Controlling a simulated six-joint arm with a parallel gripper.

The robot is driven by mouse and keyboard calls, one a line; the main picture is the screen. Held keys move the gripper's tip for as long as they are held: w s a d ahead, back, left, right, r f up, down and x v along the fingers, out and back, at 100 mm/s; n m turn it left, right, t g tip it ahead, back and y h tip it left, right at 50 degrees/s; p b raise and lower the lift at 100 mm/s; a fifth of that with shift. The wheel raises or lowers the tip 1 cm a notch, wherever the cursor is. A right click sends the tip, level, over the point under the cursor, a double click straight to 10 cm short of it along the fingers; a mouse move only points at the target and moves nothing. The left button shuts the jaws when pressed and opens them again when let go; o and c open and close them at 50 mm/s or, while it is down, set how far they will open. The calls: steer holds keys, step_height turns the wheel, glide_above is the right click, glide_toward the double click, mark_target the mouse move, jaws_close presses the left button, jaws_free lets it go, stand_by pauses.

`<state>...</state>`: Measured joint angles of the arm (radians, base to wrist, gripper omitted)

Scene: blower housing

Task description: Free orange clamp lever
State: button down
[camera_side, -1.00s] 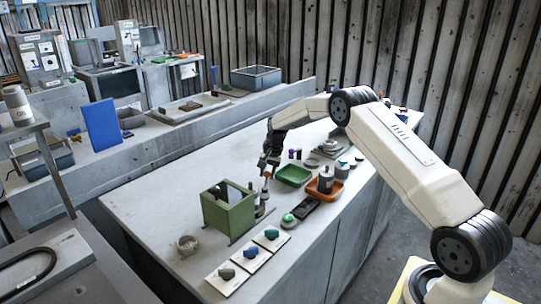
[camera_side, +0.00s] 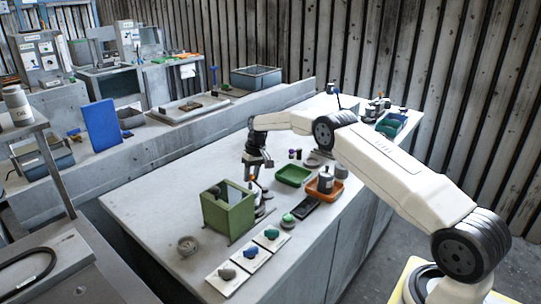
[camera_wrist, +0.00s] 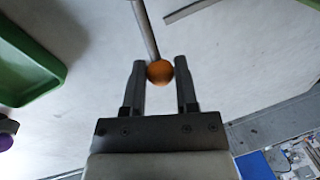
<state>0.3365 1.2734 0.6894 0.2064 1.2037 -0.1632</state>
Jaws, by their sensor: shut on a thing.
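The clamp lever shows in the wrist view as a round orange knob (camera_wrist: 160,72) on a thin grey rod (camera_wrist: 146,30) running away toward the top edge. My gripper (camera_wrist: 160,75) is shut on the orange knob, with one finger on each side of it. In the side view my gripper (camera_side: 254,176) is low over the bench, just behind the green open box (camera_side: 228,214). The knob is tiny there and partly hidden by the fingers. The lower end of the lever is not clear in either view.
A green tray (camera_side: 293,175) and an orange tray (camera_side: 325,189) stand right of my gripper. The bench's left part is clear.

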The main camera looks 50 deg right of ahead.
steer(key=shift+a+n, duration=0.2)
steer(key=shift+n, duration=0.1)
steer(key=shift+c, duration=1.9)
jaws_free()
steer(key=shift+s+d+r, duration=0.1)
steer(key=shift+d+r, duration=0.15)
steer(key=shift+r, duration=1.05)
steer(key=shift+w+d+r, duration=0.1)
steer(key=shift+d+r, duration=0.1)
steer(key=shift+r, duration=1.05)
steer(key=shift+s+d+r, duration=0.1)
steer(key=shift+d+r, duration=0.15)
steer(key=shift+r, duration=1.05)
steer(key=shift+a, duration=0.1)
